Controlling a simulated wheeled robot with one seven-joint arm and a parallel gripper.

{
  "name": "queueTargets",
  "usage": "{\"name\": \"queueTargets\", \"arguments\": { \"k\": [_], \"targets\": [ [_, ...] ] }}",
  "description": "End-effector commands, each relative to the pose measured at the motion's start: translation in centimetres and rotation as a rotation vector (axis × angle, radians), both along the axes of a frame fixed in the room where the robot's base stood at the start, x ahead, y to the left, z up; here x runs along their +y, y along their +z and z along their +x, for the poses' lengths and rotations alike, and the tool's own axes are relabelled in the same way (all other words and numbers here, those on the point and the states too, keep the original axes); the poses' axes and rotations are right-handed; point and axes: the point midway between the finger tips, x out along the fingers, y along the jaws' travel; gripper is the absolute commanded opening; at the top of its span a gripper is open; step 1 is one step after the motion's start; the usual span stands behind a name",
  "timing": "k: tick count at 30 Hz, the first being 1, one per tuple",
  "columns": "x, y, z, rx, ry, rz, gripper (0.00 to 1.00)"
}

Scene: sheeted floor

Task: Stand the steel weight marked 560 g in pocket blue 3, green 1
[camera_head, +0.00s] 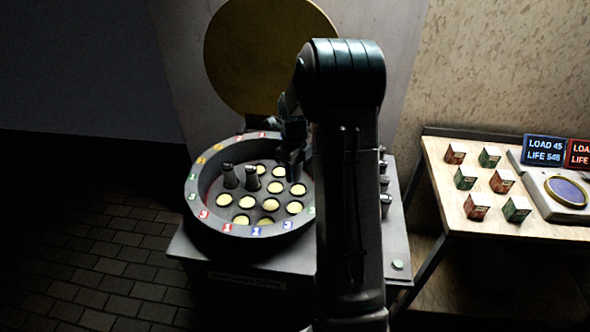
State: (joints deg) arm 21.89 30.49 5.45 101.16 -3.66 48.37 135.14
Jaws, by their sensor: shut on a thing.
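A round grey drum (193,172) with a raised rim holds several pockets with pale yellow discs in them. Coloured number tags in red, blue, green and yellow run around its rim. Two dark steel weights, one at left (229,178) and one beside it (251,181), stand upright inside. My gripper (294,170) is low over the right part of the drum, partly hidden by my arm. It is shut on what looks like a dark steel weight, mostly hidden. No gram marking can be read.
More steel weights (385,205) stand on the grey stand (290,262) right of my arm. A large yellow disc (262,50) stands behind the drum.

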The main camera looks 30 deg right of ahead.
Motion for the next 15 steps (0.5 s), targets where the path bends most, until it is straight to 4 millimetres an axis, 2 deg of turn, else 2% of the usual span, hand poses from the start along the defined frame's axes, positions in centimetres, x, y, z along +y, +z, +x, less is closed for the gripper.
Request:
{"name": "queueTargets", "arguments": {
  "k": [1,15],
  "targets": [
    [0.0,-0.9,0.0,0.001,0.0,0.001,0.0],
    [0.0,-6.3,0.0,0.001,0.0,-0.001,0.0]
  ]
}}
